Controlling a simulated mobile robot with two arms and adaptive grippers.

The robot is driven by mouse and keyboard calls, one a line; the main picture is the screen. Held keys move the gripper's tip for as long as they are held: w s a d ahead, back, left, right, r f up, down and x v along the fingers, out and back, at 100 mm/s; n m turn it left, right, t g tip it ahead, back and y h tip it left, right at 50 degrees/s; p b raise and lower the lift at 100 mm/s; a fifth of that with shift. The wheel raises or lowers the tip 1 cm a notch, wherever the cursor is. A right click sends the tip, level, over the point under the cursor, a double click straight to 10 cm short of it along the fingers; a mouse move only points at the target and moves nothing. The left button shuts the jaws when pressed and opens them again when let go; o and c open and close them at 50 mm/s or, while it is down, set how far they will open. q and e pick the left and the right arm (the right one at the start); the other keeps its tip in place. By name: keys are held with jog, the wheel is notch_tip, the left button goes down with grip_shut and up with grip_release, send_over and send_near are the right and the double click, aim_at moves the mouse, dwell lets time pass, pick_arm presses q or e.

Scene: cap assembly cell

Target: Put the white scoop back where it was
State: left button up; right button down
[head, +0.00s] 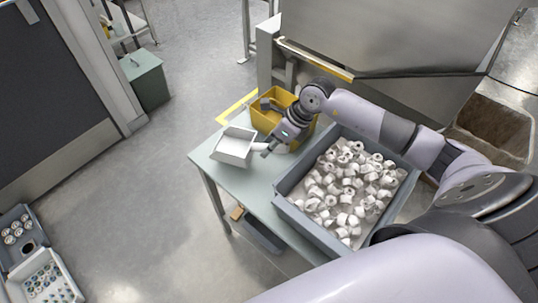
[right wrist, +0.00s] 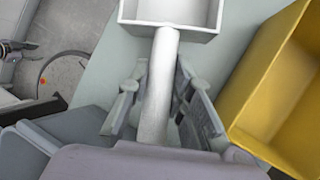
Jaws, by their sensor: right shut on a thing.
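The white scoop (head: 234,146) is at the left end of the pale green table (head: 245,181), a square open pan with a round handle. My right gripper (head: 266,148) reaches in from the right and is shut on the handle. In the right wrist view the scoop's handle (right wrist: 157,90) runs between the two fingers (right wrist: 160,105), with the pan ahead of them. I cannot tell whether the scoop rests on the table or is just above it. The pan looks empty. My left gripper is not in view.
A yellow bin (head: 289,98) stands behind the gripper, close to it in the right wrist view (right wrist: 262,85). A grey crate (head: 297,211) full of white ring-shaped parts (head: 345,185) takes up the table's right part. Trays (head: 8,247) of parts are at lower left.

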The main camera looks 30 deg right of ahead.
notch_tip(320, 180, down, 5)
jog(key=shift+f, duration=0.1)
jog(key=c, duration=1.4)
grip_release()
jog(key=shift+c, duration=0.2)
jog(key=b+v, duration=0.2)
jog(key=v, duration=1)
